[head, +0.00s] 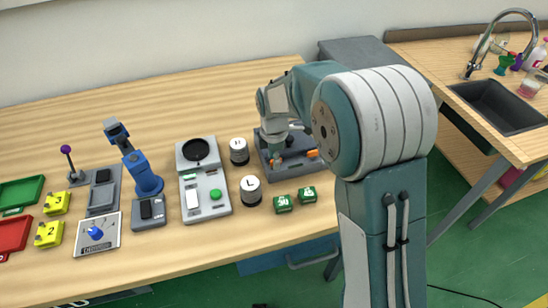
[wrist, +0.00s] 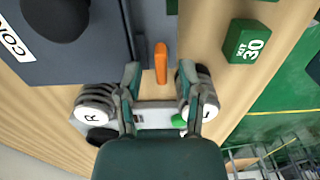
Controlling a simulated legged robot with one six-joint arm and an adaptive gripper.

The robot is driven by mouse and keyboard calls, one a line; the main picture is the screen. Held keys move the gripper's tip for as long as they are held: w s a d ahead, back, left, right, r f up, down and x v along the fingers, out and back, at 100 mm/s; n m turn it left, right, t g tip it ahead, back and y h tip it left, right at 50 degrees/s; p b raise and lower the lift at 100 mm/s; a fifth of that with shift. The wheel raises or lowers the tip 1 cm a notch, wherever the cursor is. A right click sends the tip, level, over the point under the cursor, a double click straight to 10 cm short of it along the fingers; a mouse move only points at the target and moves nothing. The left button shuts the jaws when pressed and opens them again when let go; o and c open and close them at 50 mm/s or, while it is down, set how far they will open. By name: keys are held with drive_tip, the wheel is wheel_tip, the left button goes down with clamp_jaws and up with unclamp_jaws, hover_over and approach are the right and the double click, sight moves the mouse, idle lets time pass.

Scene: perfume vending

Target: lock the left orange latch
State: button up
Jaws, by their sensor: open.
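A dark grey device (head: 292,168) stands on the table with orange latches on its front side. The left orange latch (head: 275,161) shows close to my gripper's fingers, and the right orange latch (head: 313,154) is clear of them. In the wrist view an orange latch (wrist: 161,62), which looks like the left one, sticks out from the device's edge. My gripper (wrist: 158,72) is open, with one fingertip on each side of this latch in the picture. I see gaps on both sides; contact is not visible. In the head view my gripper (head: 281,148) hangs over the device, partly hidden.
Green kit boxes (head: 283,204) stand in front of the device. White-topped canisters, R (head: 239,151) and L (head: 251,190), stand to its left. A scale-like unit with a green button (head: 215,194) lies farther left. The sink counter (head: 490,90) is at the right.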

drive_tip(key=c, duration=0.6)
clamp_jaws()
drive_tip(key=shift+d, duration=0.1)
drive_tip(key=m, duration=0.4)
drive_tip(key=shift+w+m, duration=0.1)
drive_tip(key=shift+m, duration=0.2)
drive_tip(key=m, duration=0.4)
drive_tip(key=shift+w+d+m, duration=0.1)
drive_tip(key=shift+m, duration=0.2)
drive_tip(key=m, duration=0.4)
drive_tip(key=shift+m, duration=0.3)
drive_tip(key=shift+d+m, duration=0.1)
drive_tip(key=shift+m, duration=2)
